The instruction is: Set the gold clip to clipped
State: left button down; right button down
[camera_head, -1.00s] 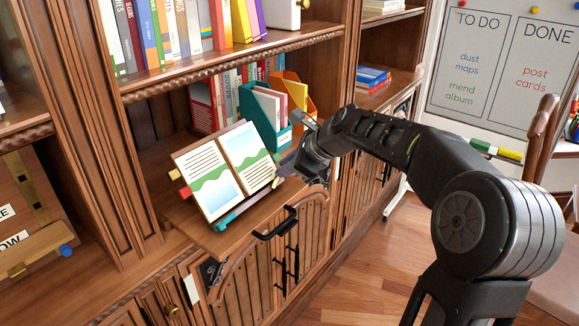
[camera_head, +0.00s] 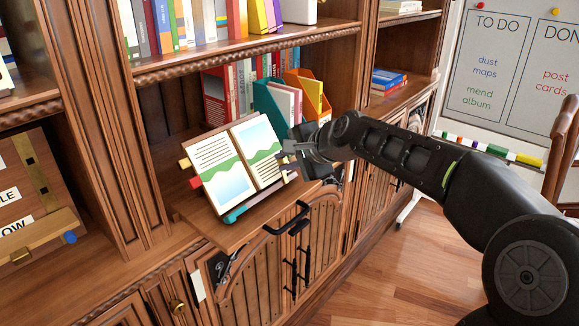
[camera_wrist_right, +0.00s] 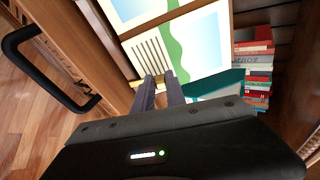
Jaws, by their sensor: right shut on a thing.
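An open book (camera_head: 236,165) with green and blue pictures leans on a tilted stand on the shelf. My right gripper (camera_head: 287,158) is at the book's right edge, its fingers closed there. In the right wrist view, the fingertips (camera_wrist_right: 161,88) are together on a small gold clip (camera_wrist_right: 161,79) at the edge of the page (camera_wrist_right: 195,42). The clip is mostly hidden by the fingers, so I cannot tell its exact position. A yellow tab (camera_head: 184,163) and a red tab (camera_head: 195,182) stick out at the book's left edge. My left gripper is not in view.
A teal magazine file (camera_head: 270,108) and an orange one (camera_head: 312,95) stand behind the gripper. A black handle (camera_head: 287,219) sticks out below the stand, and it also shows in the right wrist view (camera_wrist_right: 50,72). Open floor (camera_head: 400,270) lies to the right.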

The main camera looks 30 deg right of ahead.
jog(key=shift+s+a+f+n+b, duration=0.15)
jog(key=shift+a+n+b, duration=0.2)
jog(key=shift+n+b, duration=0.45)
jog(key=c, duration=1.4)
grip_release()
jog(key=shift+o, duration=0.2)
jog(key=shift+s, duration=0.1)
jog(key=p+v, duration=0.1)
jog(key=v, duration=0.6)
jog(key=shift+s+r, duration=0.2)
jog(key=shift+s, duration=0.1)
